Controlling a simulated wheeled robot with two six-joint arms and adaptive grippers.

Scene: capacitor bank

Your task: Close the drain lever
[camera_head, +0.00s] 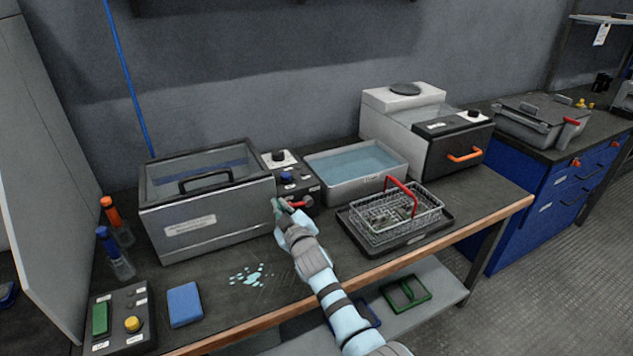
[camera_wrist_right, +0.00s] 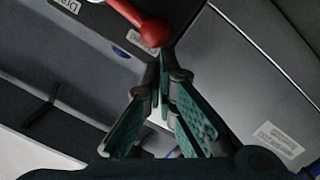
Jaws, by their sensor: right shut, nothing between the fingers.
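The drain lever is a red-knobbed handle (camera_head: 300,202) low on the front of the dark control panel (camera_head: 286,172), right of the grey lidded tank (camera_head: 205,215). In the right wrist view its round red knob (camera_wrist_right: 155,33) and red arm show at the top, beside a partly visible label starting "Dra". My right gripper (camera_head: 279,203) is shut and empty at the panel's front, just left of the lever. In the wrist view its teal fingertips (camera_wrist_right: 162,62) meet just below the knob; I cannot tell whether they touch it. My left gripper is not in view.
A water tray (camera_head: 314,189) and a wire basket with red handle (camera_head: 441,207) stand to the right. A blue sponge (camera_head: 184,304), a button box (camera_head: 118,345), two bottles and a small spill (camera_head: 248,281) are at front left.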

